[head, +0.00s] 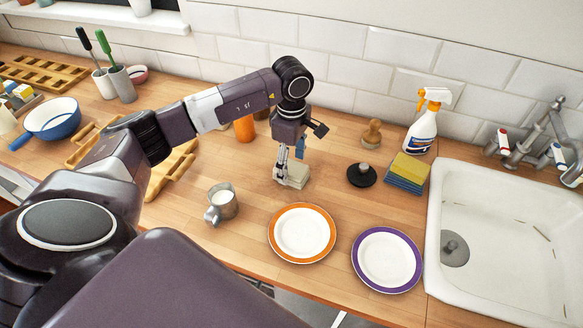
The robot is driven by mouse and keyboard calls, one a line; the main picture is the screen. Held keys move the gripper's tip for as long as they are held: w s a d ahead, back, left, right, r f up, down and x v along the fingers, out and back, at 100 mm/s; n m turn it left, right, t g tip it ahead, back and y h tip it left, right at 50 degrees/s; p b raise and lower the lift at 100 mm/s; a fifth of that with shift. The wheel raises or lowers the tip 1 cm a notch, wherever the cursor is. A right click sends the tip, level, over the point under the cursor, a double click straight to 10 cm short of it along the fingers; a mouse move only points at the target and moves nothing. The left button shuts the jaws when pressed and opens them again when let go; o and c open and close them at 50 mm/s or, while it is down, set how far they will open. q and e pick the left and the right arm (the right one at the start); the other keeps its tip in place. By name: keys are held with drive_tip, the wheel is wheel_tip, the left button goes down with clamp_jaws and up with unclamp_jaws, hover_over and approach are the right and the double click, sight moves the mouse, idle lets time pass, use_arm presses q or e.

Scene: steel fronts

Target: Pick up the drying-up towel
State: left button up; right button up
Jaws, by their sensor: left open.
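A small folded beige cloth, which looks like the drying-up towel (298,176), lies on the wooden counter behind the orange-rimmed plate. My left gripper (285,168) is open and points down at the cloth, with its fingertips at the cloth's left part. The fingers hide some of the cloth. I cannot tell whether the fingertips touch it. My right gripper is not in view.
An orange-rimmed plate (303,234), a purple-rimmed plate (387,260) and a metal jug (223,203) stand in front. A black disc with a knob (361,177), sponges (407,173), a spray bottle (424,127) and the sink (500,240) are to the right. An orange cup (244,129) stands behind my arm.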

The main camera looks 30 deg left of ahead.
use_arm(q)
drive_tip(key=shift+f, duration=1)
drive_tip(key=c, duration=1.2)
drive_tip(key=shift+c, duration=0.2)
drive_tip(key=shift+r, duration=0.55)
wheel_tip(320, 180, up, 12)
drive_tip(key=b, duration=0.4)
wheel_tip(320, 180, up, 5)
hover_over(292, 167)
drive_tip(key=shift+r+p, duration=0.5)
drive_tip(key=shift+r, duration=0.5)
